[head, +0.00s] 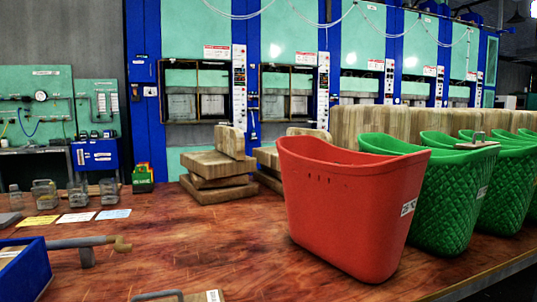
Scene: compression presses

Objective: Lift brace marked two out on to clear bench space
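No gripper shows in the head view. No brace with a readable number two shows. A wooden piece with a grey handle and a white label (192,298) is cut off by the bottom edge of the view. A similar small wooden piece with a metal handle (478,146) lies across the rims of the green baskets on the right. A grey bar with a brass-coloured end (80,243) lies by a blue bin (30,274) at the lower left. I cannot tell whether any of these is the brace.
A red basket (345,215) stands on the wooden bench (215,250), with green baskets (447,205) to its right. Stacked wooden blocks (218,165) stand behind. Several glass jars (78,194) and coloured cards (75,217) sit at the left. The bench middle is clear.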

